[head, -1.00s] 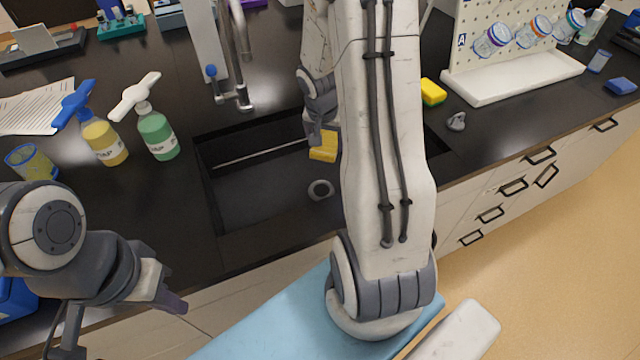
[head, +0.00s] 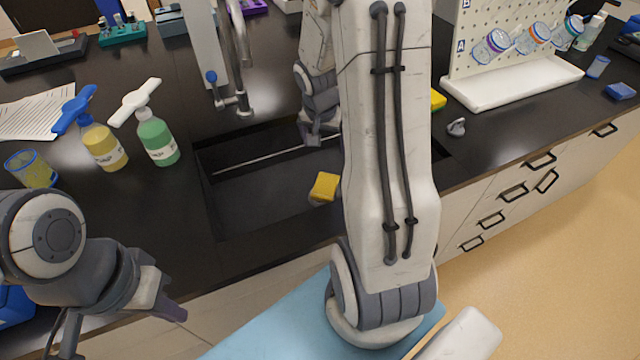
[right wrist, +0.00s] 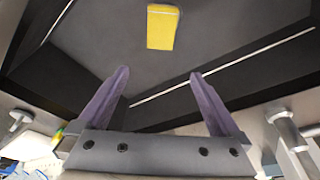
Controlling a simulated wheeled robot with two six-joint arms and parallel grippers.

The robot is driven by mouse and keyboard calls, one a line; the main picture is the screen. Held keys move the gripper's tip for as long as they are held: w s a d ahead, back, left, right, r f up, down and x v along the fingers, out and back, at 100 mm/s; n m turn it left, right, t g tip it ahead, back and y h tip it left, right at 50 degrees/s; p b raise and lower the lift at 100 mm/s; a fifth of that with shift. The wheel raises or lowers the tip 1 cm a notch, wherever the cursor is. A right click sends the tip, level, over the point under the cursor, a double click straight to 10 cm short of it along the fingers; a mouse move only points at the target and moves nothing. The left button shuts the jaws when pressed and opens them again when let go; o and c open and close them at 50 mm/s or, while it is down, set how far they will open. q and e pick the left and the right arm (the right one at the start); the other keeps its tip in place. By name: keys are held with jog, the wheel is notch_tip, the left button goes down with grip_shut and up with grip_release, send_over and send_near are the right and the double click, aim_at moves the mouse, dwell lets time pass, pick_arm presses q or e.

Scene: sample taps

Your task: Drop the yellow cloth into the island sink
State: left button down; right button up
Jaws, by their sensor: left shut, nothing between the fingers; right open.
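The yellow cloth (head: 324,187), a small folded block, lies on the floor of the dark island sink (head: 250,205), over the spot of the drain. It also shows in the right wrist view (right wrist: 163,27), beyond the fingertips and apart from them. My right gripper (right wrist: 158,78) is open and empty above the sink. In the head view its fingers are mostly hidden by my right arm, which also covers the sink's right part. My left gripper (head: 172,310) is shut and empty at the lower left, in front of the counter.
The tap (head: 238,100) stands behind the sink. A yellow soap bottle (head: 103,147) and a green one (head: 157,138) stand to its left. Right of my arm are a yellow sponge (head: 438,99), partly hidden, a grey lump (head: 456,127) and a pegboard rack (head: 515,85).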

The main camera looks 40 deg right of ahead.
jog(key=v, duration=0.6)
jog(key=shift+r, duration=0.35)
jog(key=shift+s+a, duration=0.1)
jog(key=shift+a, duration=0.05)
jog(key=s+a+r+n+y, duration=0.15)
jog(key=a+n, duration=0.25)
jog(key=a, duration=0.5)
jog(key=s+a+r+n, duration=0.15)
jog(key=a+n, duration=0.25)
jog(key=a, duration=0.6)
jog(key=s+a+n+g+y, duration=0.1)
jog(key=s+a+n+y, duration=0.1)
jog(key=s+a+n, duration=0.8)
jog(key=s+a, duration=0.2)
jog(key=s, duration=0.4)
jog(key=shift+g, duration=0.4)
jog(key=shift+f, duration=0.1)
